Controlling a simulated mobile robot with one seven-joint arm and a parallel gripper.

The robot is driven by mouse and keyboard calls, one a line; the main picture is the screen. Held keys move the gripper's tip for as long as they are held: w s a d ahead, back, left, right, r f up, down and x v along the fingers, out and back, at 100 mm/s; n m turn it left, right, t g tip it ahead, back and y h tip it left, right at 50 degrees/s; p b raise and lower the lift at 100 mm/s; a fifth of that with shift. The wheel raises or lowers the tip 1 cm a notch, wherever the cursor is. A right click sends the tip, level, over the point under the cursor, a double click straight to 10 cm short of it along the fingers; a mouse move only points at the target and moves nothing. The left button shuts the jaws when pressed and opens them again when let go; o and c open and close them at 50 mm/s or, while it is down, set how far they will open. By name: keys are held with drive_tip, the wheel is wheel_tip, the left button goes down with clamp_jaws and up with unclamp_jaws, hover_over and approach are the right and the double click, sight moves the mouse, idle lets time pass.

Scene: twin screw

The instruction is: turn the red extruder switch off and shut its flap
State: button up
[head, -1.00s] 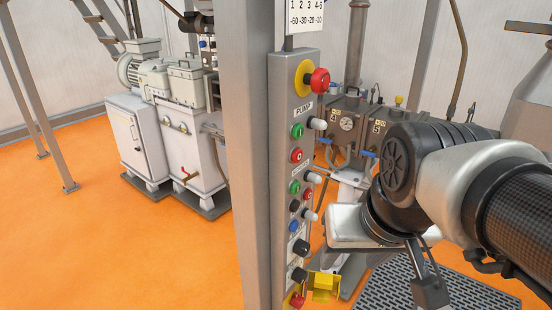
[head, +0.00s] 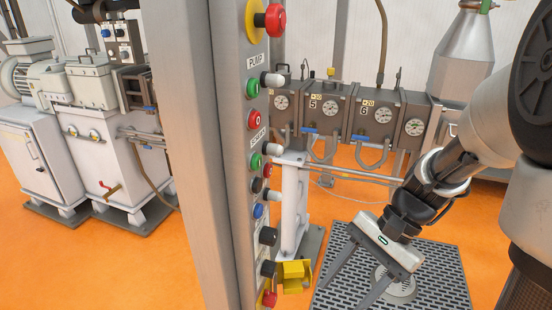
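The red extruder switch (head: 269,299) is a red knob at the bottom of the grey control panel (head: 230,200), partly cut off by the lower picture edge. Its yellow flap (head: 293,278) stands open, jutting out to the right just above the knob. The knob's on or off position cannot be told. My gripper (head: 344,296) is to the right of the flap, apart from it. Its two dark fingers are spread and point down and left, with nothing between them.
Several other buttons and black knobs line the panel above, with a red emergency button (head: 275,20) near the top. A metal grating (head: 440,268) lies on the orange floor under my gripper. Grey machine blocks with gauges (head: 375,115) stand behind; a white machine (head: 35,160) stands left.

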drive_tip(key=w+d+f+m+t+y+b, duration=0.15)
drive_tip(key=f+m+y+b, duration=0.3)
drive_tip(key=f, duration=0.45)
drive_tip(key=w+f+m+y+b, duration=0.3)
drive_tip(key=f+m, duration=0.2)
drive_tip(key=f, duration=0.3)
drive_tip(key=m+t+y+b, duration=0.4)
drive_tip(key=m+t, duration=0.3)
drive_tip(key=m, duration=0.2)
approach(275, 302)
drive_tip(key=shift+h, duration=0.25)
drive_tip(key=b+x, duration=0.3)
drive_tip(key=x, duration=0.6)
drive_tip(key=shift+w+a, duration=0.1)
drive_tip(key=shift+w, duration=0.05)
drive_tip(key=shift+c, duration=0.4)
drive_tip(key=c, duration=1)
drive_tip(key=shift+o, duration=0.2)
